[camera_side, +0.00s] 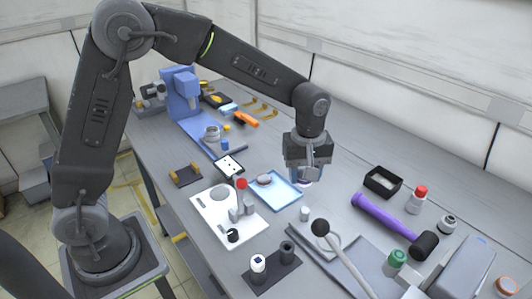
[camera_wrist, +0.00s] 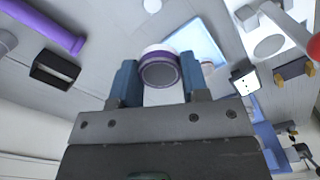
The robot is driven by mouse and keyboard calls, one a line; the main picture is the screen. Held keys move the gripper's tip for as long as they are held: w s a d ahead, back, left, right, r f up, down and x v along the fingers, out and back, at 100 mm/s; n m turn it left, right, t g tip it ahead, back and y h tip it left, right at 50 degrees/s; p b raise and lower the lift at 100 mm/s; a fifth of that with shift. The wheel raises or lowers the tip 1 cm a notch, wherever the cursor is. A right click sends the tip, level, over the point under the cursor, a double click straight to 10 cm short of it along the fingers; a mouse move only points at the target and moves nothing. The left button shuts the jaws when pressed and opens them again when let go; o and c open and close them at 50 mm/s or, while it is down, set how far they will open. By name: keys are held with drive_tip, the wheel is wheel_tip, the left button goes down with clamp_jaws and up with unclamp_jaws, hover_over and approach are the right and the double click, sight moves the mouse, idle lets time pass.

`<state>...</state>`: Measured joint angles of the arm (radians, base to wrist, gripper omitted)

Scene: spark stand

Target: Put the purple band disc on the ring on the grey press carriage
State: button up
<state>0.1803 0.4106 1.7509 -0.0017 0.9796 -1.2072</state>
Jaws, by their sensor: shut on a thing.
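My gripper (camera_side: 306,177) is shut on the purple band disc, just right of the light blue tray in the side view. In the wrist view the disc (camera_wrist: 159,68), white with a purple band and a grey round face, sits between the two blue-grey fingers of my gripper (camera_wrist: 158,80). In the side view the fingers mostly hide it. A blue press (camera_side: 181,92) stands at the far left with a blue rail. A small grey carriage with a ring-like top (camera_side: 212,133) is on that rail, well away from my gripper; its detail is too small to tell.
The light blue tray (camera_side: 289,201) holds another small disc (camera_side: 264,180). A white plate with a red-knobbed lever (camera_side: 207,222) stands left of it. A purple hammer (camera_side: 383,213) and a black box (camera_side: 382,182) lie right.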

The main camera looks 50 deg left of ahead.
drive_tip(key=s+d+m, duration=0.1)
drive_tip(key=d+m, duration=0.2)
drive_tip(key=d, duration=0.8)
hover_over(331, 233)
drive_tip(key=s+d, duration=0.1)
drive_tip(key=s, duration=0.1)
drive_tip(key=shift+d+f, duration=0.1)
drive_tip(key=shift+f, duration=3.4)
drive_tip(key=shift+f, duration=1.1)
drive_tip(key=o, duration=1.1)
drive_tip(key=shift+r, duration=0.1)
wheel_tip(331, 233, up, 13)
drive_tip(key=s+a+r+m+t, duration=0.3)
drive_tip(key=s+a+r+m, duration=0.1)
drive_tip(key=s+a+r, duration=0.6)
drive_tip(key=s+a+f+m+t, duration=0.2)
drive_tip(key=s+a+m, duration=0.2)
drive_tip(key=s+a, duration=0.4)
drive_tip(key=shift+s+a+f+m+t, duration=0.15)
drive_tip(key=shift+s+a+m+t, duration=0.2)
drive_tip(key=shift+s, duration=0.8)
